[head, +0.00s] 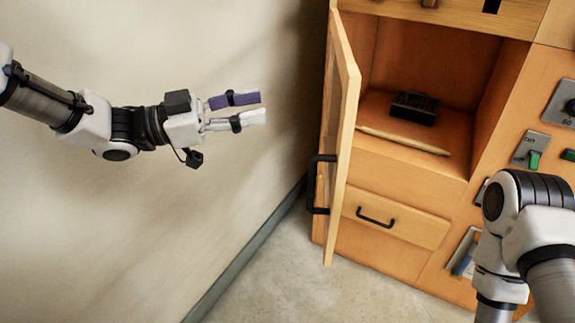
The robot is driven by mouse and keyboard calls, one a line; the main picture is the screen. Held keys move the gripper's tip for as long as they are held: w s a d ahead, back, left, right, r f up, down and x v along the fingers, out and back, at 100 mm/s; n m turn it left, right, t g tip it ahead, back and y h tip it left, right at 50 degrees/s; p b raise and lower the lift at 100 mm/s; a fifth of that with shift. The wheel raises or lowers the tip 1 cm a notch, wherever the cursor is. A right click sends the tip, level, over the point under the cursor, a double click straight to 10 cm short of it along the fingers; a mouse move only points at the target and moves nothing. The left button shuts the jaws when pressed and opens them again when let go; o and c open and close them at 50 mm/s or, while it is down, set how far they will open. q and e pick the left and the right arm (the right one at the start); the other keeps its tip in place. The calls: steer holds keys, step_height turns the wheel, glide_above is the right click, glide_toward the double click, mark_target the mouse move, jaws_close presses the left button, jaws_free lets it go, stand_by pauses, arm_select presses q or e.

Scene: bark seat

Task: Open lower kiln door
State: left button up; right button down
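The kiln is a wooden cabinet. Its door (344,110) is swung out on the left side and shows nearly edge-on. The black door handle (312,185) is on the door's outer face, towards the wall. The compartment behind the door is exposed and holds a black block (414,107) and a pale flat board or strip at its front. My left gripper (264,107) is left of the door, apart from it, with its purple and white fingers spread and nothing between them. My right arm comes in at the lower right; its gripper is out of view.
Below the compartment is a drawer with a black handle (375,217). A panel with switches (534,158) and a knob (570,106) is at the right, partly behind my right arm. A plain wall (100,230) is on the left. The floor (280,285) before the cabinet is clear.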

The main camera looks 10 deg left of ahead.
arm_select(q)
steer(key=s+d+f+n+g+p, duration=0.15)
steer(key=d+f+p, duration=0.25)
steer(key=f+p, duration=0.7)
steer(key=shift+g, duration=0.35)
steer(key=x, duration=0.7)
steer(key=shift+s+f, duration=0.1)
steer(key=shift+s, duration=0.3)
jaws_close()
